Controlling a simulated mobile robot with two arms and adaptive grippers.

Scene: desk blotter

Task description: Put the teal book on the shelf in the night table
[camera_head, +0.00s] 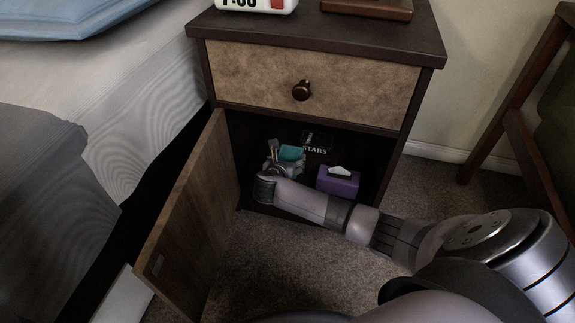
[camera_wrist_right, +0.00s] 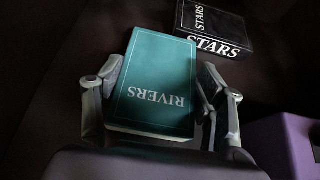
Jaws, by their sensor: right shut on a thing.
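The teal book (camera_wrist_right: 155,80), marked RIVERS, is between the fingers of my right gripper (camera_wrist_right: 160,108), which is shut on it. In the head view the teal book (camera_head: 291,153) shows small inside the night table's lower compartment, with my right gripper (camera_head: 276,160) beside it. The night table (camera_head: 312,33) has its lower door (camera_head: 190,215) swung open to the left. The shelf is the dark floor of that compartment; whether the book touches it I cannot tell. My left gripper is not in view.
A black book marked STARS (camera_wrist_right: 215,28) lies behind the teal book, also seen in the head view (camera_head: 316,142). A purple tissue box (camera_head: 338,182) stands at the compartment's right. A bed (camera_head: 95,75) is at left, a chair (camera_head: 520,125) at right.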

